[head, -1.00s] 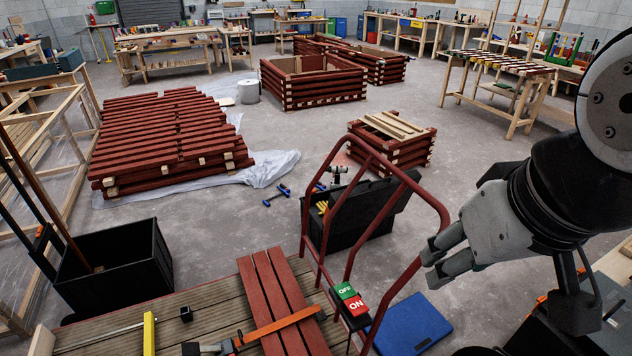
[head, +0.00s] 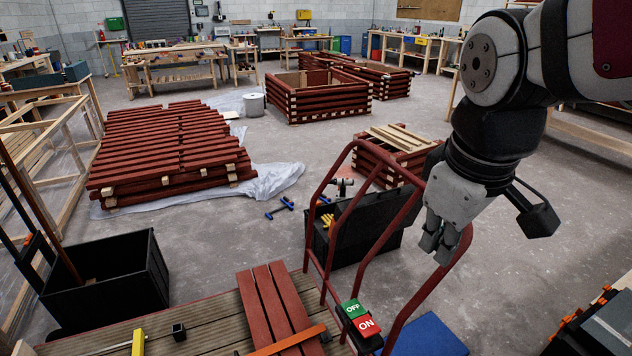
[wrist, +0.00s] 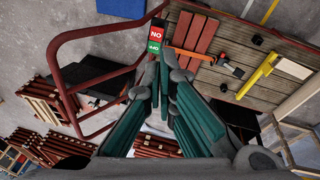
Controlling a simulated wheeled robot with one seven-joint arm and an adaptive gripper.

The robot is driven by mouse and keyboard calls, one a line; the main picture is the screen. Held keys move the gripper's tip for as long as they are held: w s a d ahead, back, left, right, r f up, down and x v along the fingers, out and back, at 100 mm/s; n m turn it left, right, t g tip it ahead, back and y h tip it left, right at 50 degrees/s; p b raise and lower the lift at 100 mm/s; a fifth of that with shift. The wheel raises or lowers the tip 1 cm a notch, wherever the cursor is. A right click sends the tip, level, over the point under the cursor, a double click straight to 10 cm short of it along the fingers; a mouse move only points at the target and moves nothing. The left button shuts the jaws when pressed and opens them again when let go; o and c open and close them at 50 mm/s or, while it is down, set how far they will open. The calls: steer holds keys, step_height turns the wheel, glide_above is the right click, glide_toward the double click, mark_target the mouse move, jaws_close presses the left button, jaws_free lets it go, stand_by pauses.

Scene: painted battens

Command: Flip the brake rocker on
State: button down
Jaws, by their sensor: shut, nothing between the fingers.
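The brake rocker is a small switch with a green OFF half (head: 352,309) and a red ON half (head: 366,325). It sits on a dark housing by the red tube rail (head: 408,268) at the edge of the plank deck. My gripper (head: 439,256) is shut and empty, pointing down, above and to the right of the rocker and apart from it. In the wrist view the red half (wrist: 157,34) shows just beyond my fingertips (wrist: 162,66), with the green half (wrist: 153,47) nearer to them. I cannot tell surely which half is pressed in.
The tube rail rises around the switch, close to my gripper. Three red battens (head: 277,308) and an orange clamp (head: 290,341) lie on the deck (head: 205,331). A black toolbox (head: 352,235) stands behind the rail. A blue mat (head: 428,338) lies right of the switch.

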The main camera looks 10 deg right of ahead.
steer(key=w+f+n+g+b, duration=0.3)
steer(key=w+f+n+b, duration=0.7)
steer(key=w+f, duration=0.6)
steer(key=n+g+b, duration=0.2)
steer(key=n+b, duration=0.4)
steer(key=b, duration=0.3)
glide_above(372, 333)
steer(key=w+a, duration=0.1)
steer(key=w, duration=0.4)
steer(key=w+x, duration=0.2)
steer(key=x, duration=0.7)
steer(key=w+a+f+x, duration=0.1)
steer(key=w+x, duration=0.1)
steer(key=x, duration=0.7)
steer(key=shift+s+a+f, duration=0.2)
steer(key=shift+s+a, duration=0.05)
steer(key=shift+s, duration=0.15)
steer(key=shift+m, duration=0.3)
steer(key=b+x, duration=0.6)
steer(key=x, duration=0.8)
steer(key=shift+f, duration=0.1)
steer(key=t, duration=0.1)
steer(key=s+f+t, duration=0.1)
steer(key=shift+s+d+f+t+y+b, duration=0.1)
steer(key=shift+d+f+t+y+b, duration=0.1)
steer(key=shift+t+y+b, duration=0.15)
steer(key=shift+s+f+p, duration=0.15)
steer(key=shift+f+p, duration=0.45)
steer(key=shift+f, duration=0.05)
steer(key=shift+r, duration=0.1)
